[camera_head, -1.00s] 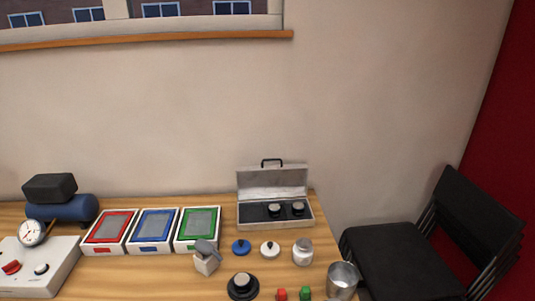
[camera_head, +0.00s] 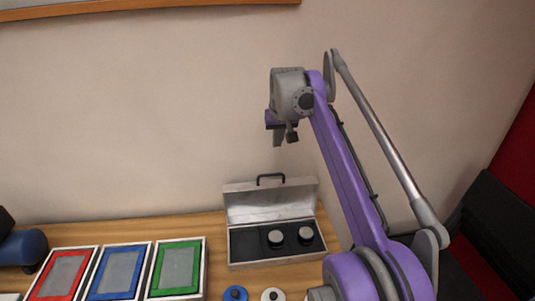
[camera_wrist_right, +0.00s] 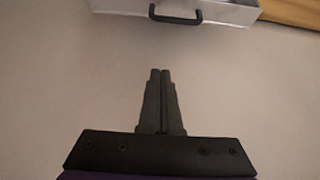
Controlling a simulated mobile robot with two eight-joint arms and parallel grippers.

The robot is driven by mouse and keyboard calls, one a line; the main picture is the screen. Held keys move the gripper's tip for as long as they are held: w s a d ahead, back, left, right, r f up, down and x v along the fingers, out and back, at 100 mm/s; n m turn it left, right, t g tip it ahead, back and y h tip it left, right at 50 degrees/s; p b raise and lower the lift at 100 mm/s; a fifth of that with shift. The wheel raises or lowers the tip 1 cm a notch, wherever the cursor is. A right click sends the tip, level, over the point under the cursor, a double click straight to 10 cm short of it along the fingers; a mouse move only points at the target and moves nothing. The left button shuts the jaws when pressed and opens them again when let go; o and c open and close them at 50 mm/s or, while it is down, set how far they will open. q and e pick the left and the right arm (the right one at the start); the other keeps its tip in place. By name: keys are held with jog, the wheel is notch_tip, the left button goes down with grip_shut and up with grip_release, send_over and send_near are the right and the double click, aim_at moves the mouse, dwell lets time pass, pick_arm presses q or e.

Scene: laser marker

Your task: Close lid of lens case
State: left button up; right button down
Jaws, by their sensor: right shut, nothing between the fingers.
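The lens case (camera_head: 232,249) stands on the table against the wall, with its lid (camera_head: 270,205) raised and leaning back. A black handle (camera_head: 271,178) sits on the lid's top edge. Two round lenses (camera_head: 276,238) rest in the dark interior, on the right side. My right gripper (camera_head: 279,142) is in the air above and behind the lid, apart from it. In the right wrist view its fingers (camera_wrist_right: 161,75) are together and empty. The lid's edge and handle (camera_wrist_right: 175,17) show at the top of that view. My left gripper is not in view.
Three framed trays, red (camera_head: 66,274), blue (camera_head: 121,269) and green (camera_head: 178,268), lie left of the case. A blue knob (camera_head: 235,293) and a white knob (camera_head: 272,294) are in front of it. A black chair (camera_head: 495,235) stands at the right.

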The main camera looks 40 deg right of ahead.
send_over(276, 181)
jog(key=w+d, duration=0.2)
jog(key=w, duration=0.1)
notch_tip(276, 181, down, 8)
jog(key=shift+w+f+b, duration=0.1)
jog(key=shift+f+b, duration=0.1)
jog(key=shift+b, duration=0.15)
jog(key=shift+s+a+f, duration=0.15)
jog(key=shift+s+f, duration=0.1)
jog(key=shift+s+a, duration=0.35)
jog(key=shift+s, duration=0.3)
jog(key=shift+s+a, duration=0.35)
jog(key=shift+s, duration=0.25)
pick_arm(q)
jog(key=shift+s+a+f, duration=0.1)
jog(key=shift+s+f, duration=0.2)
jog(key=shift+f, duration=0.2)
pick_arm(e)
jog(key=shift+s+f, duration=0.15)
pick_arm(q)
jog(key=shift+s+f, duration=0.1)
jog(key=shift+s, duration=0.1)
pick_arm(e)
jog(key=shift+a, duration=0.2)
